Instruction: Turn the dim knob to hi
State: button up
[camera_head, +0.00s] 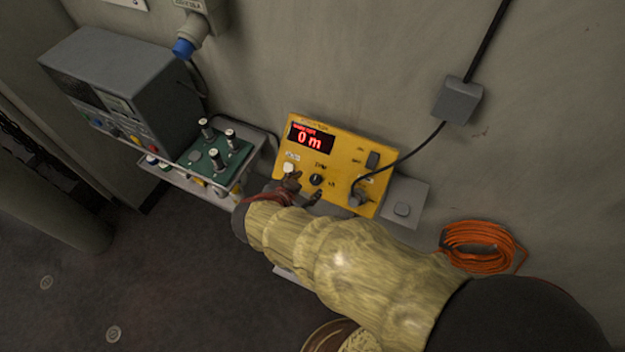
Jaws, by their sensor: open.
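A yellow instrument box (345,142) is at the wall in the middle of the head view, with a red lit display (309,139) reading "0 m". A small black knob (316,179) sits on its lower front, with tiny lettering around it too small to read surely. My gripper (305,191) is at the lower front of the box, open, with its dark fingers on either side below the knob. I cannot tell whether a finger touches the knob. My arm hides the area below the box. The knob's pointer direction is too small to tell.
A white button (289,167) is left of the knob; a black switch (373,160) and a plugged cable (358,193) are right of it. A green board with posts (216,156) and a grey instrument (125,90) stand left. An orange cable coil (478,246) is at right.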

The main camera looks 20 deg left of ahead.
aim_at(314, 181)
jog(key=b+x, duration=0.1)
jog(key=x, duration=0.5)
jog(key=shift+w+f, duration=0.1)
jog(key=shift+w, duration=0.05)
jog(key=shift+c, duration=0.9)
grip_shut()
